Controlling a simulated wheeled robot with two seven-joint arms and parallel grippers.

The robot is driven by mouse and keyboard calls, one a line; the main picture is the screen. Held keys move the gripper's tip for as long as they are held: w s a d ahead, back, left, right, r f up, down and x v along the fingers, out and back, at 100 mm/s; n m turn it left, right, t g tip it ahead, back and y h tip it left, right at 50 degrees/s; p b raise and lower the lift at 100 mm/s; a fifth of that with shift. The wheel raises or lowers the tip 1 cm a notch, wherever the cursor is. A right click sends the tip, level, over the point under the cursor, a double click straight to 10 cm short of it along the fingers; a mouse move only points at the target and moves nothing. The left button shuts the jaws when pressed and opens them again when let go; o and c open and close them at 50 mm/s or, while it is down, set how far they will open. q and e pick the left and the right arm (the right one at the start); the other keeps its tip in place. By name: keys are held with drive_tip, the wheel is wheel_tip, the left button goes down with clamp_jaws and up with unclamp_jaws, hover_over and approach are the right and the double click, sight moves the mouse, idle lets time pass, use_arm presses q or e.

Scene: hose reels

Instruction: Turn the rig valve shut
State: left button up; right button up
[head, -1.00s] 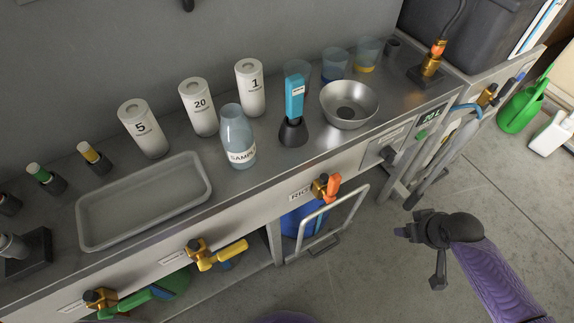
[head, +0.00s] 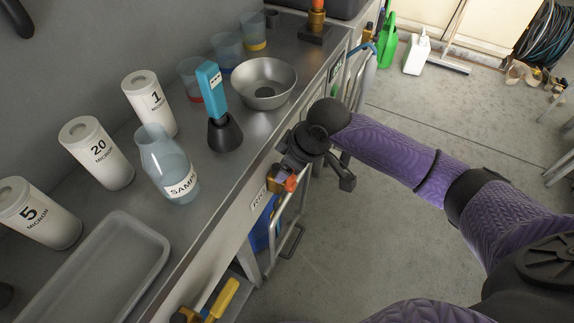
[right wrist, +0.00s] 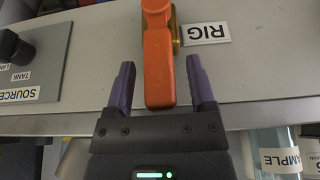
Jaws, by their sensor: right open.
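The rig valve has an orange lever (head: 291,184) and a brass body on the bench's front face, beside the RIG label (head: 258,197). In the head view my right gripper (head: 298,152) is just above it and partly covers it. In the right wrist view the orange lever (right wrist: 159,70) runs lengthwise between the two open fingers of my right gripper (right wrist: 160,82). A gap shows on each side, so the fingers look apart from it. Its brass body (right wrist: 177,30) and the upside-down RIG label (right wrist: 206,30) sit behind. My left gripper is out of view.
A sample bottle (head: 167,170), a blue handheld device (head: 210,90), a steel bowl (head: 264,83) and a grey tray (head: 150,262) stand on the bench. A yellow valve lever (head: 222,299) sticks out lower on the front.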

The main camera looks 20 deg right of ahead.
drive_tip(key=shift+r, duration=0.1)
clamp_jaws()
idle(1.2)
